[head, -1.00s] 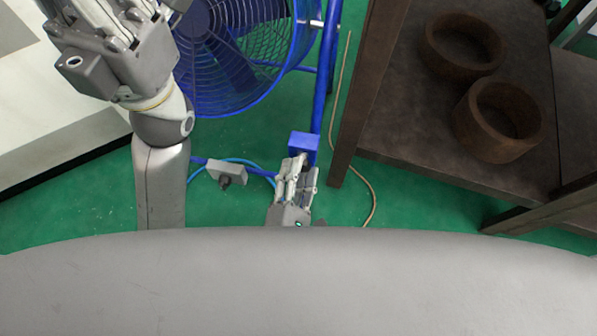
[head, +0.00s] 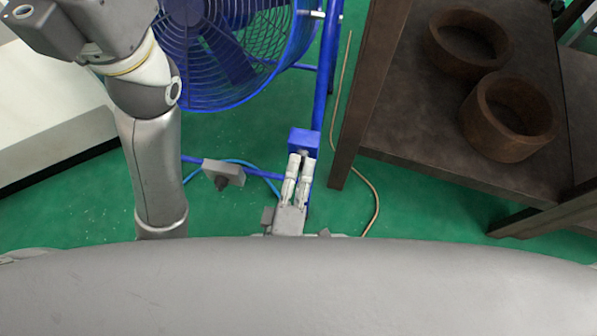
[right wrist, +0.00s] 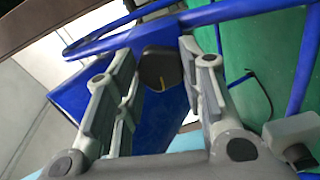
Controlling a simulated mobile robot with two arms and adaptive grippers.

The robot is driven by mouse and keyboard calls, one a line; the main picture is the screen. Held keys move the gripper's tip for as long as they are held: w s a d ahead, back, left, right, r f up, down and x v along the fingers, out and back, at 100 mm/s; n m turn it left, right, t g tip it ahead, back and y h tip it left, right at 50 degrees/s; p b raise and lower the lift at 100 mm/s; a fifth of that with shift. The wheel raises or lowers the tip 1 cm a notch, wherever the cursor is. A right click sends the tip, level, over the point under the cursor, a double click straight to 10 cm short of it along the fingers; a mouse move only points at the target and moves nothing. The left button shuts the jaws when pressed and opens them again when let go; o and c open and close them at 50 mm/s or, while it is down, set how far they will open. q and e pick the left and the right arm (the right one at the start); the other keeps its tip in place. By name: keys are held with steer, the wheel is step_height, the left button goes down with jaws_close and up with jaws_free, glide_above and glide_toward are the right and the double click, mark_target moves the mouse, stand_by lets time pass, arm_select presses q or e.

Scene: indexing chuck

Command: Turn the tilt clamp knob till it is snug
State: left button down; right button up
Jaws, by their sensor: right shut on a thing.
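The blue fan (head: 215,55) stands at upper left in the head view. My right gripper (head: 300,160) reaches up to the bracket. In the right wrist view its fingers (right wrist: 160,85) lie on either side of the knob, shut on it; the fingers and gripper hide the knob in the head view. My left gripper (head: 85,22) is at the top left edge, with its fingers cut off.
A grey control box (head: 223,172) with a dark knob is left of the right gripper, near a blue cable. A dark table (head: 410,120) with two brown rings stands at right. A tan cable (head: 372,190) lies on the green floor. A pale block (head: 50,120) is at left.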

steer(key=shift+m, duration=0.4)
steer(key=o, duration=1)
steer(key=shift+o, duration=0.2)
steer(key=s+a, duration=0.1)
steer(key=s, duration=0.6)
steer(key=shift+s+a, duration=0.15)
steer(key=shift+a, duration=0.1)
